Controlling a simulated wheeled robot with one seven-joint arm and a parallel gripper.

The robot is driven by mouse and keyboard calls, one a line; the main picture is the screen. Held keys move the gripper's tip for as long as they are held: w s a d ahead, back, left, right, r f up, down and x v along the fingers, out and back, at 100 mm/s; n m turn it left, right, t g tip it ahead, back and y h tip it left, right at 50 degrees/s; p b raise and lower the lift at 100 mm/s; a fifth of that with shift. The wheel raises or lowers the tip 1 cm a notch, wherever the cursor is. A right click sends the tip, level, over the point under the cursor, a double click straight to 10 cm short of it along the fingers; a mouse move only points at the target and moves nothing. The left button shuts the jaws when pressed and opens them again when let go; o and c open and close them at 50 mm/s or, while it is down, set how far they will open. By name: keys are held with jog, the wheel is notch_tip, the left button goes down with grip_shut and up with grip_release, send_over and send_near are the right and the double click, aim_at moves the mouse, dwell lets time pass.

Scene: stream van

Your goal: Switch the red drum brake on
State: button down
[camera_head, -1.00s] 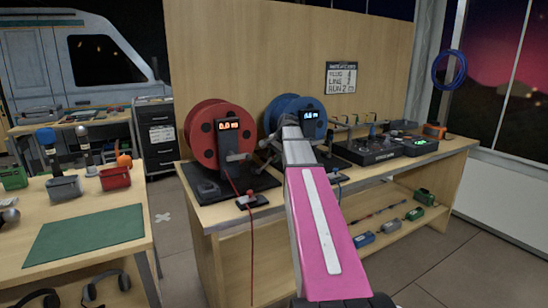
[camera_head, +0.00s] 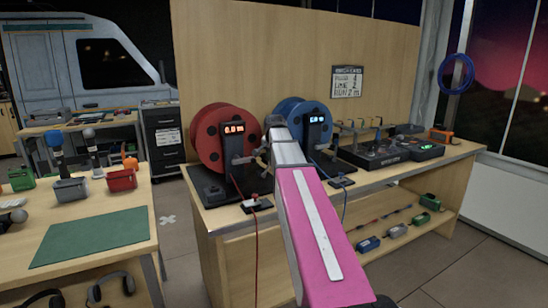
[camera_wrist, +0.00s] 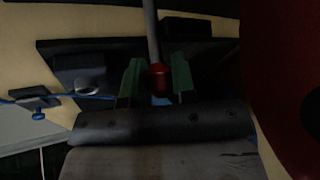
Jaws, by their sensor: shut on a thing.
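The red drum (camera_head: 207,150) stands on a dark base at the left of the far bench, with a lit display post (camera_head: 233,130) in front. In the wrist view its dark red side (camera_wrist: 290,75) fills the right edge. A grey lever ends in a red knob (camera_wrist: 159,82), in the middle of the wrist view. My gripper (camera_wrist: 157,85) has its green fingers on both sides of this knob and is shut on it. In the head view my forearm covers part of the space between the drums, and the knob cannot be made out there.
The blue drum (camera_head: 290,112) with its own display post stands close on the right. Small boxes with a red cable (camera_head: 256,203) and a blue cable (camera_head: 341,182) lie at the bench's front edge. Black audio decks (camera_head: 385,150) are farther right.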

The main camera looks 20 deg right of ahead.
jog(key=c, duration=0.9)
grip_release()
jog(key=shift+r, duration=0.15)
jog(key=v, duration=1)
jog(key=shift+s+a+r, duration=0.1)
jog(key=shift+s+r, duration=0.1)
jog(key=shift+r, duration=0.05)
